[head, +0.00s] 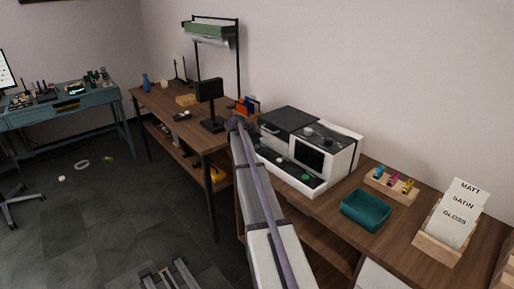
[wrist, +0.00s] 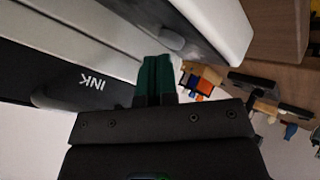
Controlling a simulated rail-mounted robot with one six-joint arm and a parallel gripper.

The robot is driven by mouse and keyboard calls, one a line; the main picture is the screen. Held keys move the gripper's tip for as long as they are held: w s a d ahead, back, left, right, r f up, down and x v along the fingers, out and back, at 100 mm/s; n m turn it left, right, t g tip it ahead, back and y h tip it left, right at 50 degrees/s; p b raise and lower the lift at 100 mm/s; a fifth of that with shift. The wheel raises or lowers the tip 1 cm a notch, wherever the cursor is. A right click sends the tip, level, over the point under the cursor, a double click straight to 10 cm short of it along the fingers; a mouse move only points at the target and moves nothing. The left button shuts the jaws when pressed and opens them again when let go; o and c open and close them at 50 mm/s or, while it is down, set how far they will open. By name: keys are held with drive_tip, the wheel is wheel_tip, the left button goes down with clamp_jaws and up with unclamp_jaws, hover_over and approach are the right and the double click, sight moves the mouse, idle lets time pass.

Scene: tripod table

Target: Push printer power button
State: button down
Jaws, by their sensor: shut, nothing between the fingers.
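The printer (head: 345,155) is a white and black box on the long wooden table in the head view. A small green round spot (head: 306,177) shows on its dark front ledge; I cannot tell whether this is the power button. In the wrist view the printer's white body (wrist: 222,28) fills the top, with a dark panel marked INK (wrist: 60,75) at left, upside down. My gripper (wrist: 157,62) has dark green fingers, shut and empty, close to the printer; contact cannot be told. In the head view my arm crosses in front of the printer's left end, and I cannot make out the gripper.
A teal tray (head: 366,210), a wooden holder with coloured bottles (head: 391,186) and a paper-sample stand (head: 450,225) are right of the printer. A black stand (head: 210,100) and a framed roll rack (head: 208,30) are left. The floor at left is mostly clear.

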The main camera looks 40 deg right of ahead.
sight(256, 146)
drive_tip(key=shift+f+b, duration=0.3)
drive_tip(key=shift+r, duration=0.1)
idle(0.3)
drive_tip(key=shift+r+p, duration=0.7)
drive_tip(key=shift+p, duration=0.1)
wheel_tip(256, 146, up, 6)
drive_tip(key=p, duration=0.6)
